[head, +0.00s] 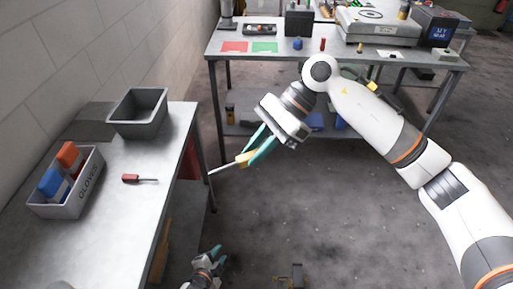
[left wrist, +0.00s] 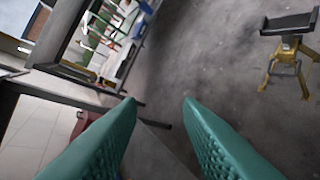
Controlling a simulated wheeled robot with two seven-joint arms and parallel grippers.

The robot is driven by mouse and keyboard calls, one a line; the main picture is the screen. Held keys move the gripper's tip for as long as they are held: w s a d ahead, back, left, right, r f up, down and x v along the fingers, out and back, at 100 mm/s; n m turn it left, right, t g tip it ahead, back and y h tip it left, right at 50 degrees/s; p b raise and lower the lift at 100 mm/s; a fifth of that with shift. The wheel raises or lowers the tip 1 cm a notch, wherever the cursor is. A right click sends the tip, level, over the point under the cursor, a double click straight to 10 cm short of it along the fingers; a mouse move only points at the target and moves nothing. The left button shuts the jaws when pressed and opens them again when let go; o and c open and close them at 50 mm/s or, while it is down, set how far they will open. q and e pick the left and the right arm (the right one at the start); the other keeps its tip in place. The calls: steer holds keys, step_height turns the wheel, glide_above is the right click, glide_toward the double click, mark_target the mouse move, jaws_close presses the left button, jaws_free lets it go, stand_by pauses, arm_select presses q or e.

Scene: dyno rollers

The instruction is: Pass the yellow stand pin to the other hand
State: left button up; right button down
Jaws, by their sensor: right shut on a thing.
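The yellow stand pin (head: 243,159) has a yellow head and a thin silver shaft pointing down and left. My right gripper (head: 247,160) is shut on its yellow end, holding it in the air beside the right edge of the left table. My left gripper (head: 219,257) is lower in the head view, apart from the pin, with its teal fingers spread. In the left wrist view its fingers (left wrist: 160,105) are open with nothing between them. I cannot make out the pin in the left wrist view.
The left table (head: 115,235) holds a grey bin (head: 138,112), a gloves box (head: 66,187) and a red screwdriver (head: 131,178). A cluttered workbench (head: 222,55) stands behind. A yellow stand with a dark top (left wrist: 288,24) is on the floor.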

arm_select(q)
steer(key=s+a+f+n+g+y, duration=0.1)
steer(key=s+a+f+n+g, duration=0.2)
steer(key=s, duration=0.9)
steer(key=s+a+f+n+g+y, duration=0.2)
steer(key=s+a+f+n, duration=0.3)
steer(key=s, duration=0.8)
steer(key=s+a+f+n+g+y, duration=0.1)
steer(key=s+a+f+n+g, duration=0.3)
steer(key=s+f, duration=0.4)
steer(key=s+n+g, duration=0.1)
steer(key=s, duration=0.4)
steer(key=shift+a, duration=0.2)
